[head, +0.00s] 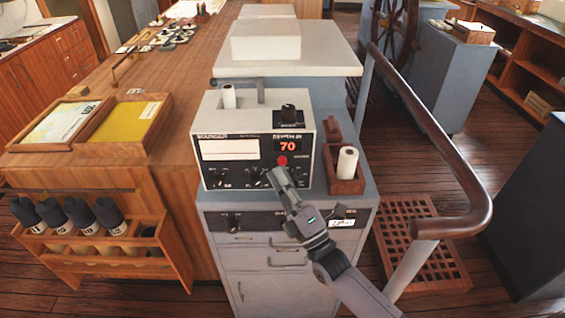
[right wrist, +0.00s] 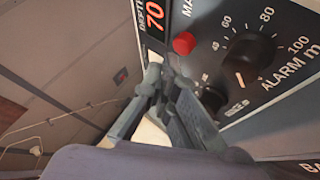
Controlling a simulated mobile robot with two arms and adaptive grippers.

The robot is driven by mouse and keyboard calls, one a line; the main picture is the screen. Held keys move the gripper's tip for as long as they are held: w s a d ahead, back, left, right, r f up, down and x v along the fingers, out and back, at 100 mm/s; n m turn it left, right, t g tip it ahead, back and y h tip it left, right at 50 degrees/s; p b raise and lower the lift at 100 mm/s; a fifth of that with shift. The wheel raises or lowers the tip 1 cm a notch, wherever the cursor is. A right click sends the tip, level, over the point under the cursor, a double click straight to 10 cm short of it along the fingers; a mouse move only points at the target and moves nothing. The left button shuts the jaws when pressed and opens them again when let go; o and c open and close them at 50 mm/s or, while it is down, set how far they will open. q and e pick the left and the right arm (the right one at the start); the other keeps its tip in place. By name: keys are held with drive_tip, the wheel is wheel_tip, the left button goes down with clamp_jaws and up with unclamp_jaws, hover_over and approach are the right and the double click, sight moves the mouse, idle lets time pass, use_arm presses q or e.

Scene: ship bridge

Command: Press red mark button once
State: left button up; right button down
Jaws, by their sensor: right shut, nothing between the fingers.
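The red mark button (head: 282,160) is a small round red knob below the red "70" display on the front of a grey-white instrument box (head: 215,116). In the right wrist view the button (right wrist: 184,43) stands clear above the fingertips, beside the alarm dial. My right gripper (head: 279,178) is shut and empty, just below the button in the head view. In the right wrist view its fingertips (right wrist: 158,75) are close to the panel, and a gap shows between them and the button. I cannot tell whether the fingertips touch the panel. My left gripper is not in view.
The box stands on a grey cabinet (head: 262,258). A wooden holder with a white roll (head: 346,163) stands right of the box. A wooden handrail (head: 440,135) curves along the right. Wooden trays (head: 117,128) and a rack of dark-capped bottles (head: 76,212) are at left.

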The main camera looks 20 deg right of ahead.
drive_tip(key=shift+w+d, duration=0.1)
drive_tip(key=shift+w, duration=0.2)
drive_tip(key=shift+w+d, duration=0.1)
drive_tip(key=shift+w, duration=0.35)
idle(0.7)
idle(0.3)
drive_tip(key=shift+s+a, duration=0.25)
drive_tip(key=shift+s, duration=0.65)
drive_tip(key=s+p, duration=0.1)
drive_tip(key=s, duration=0.1)
drive_tip(key=s+a+p, duration=0.1)
drive_tip(key=s, duration=0.1)
drive_tip(key=shift+s+a, duration=0.15)
drive_tip(key=shift+s, duration=0.25)
idle(0.4)
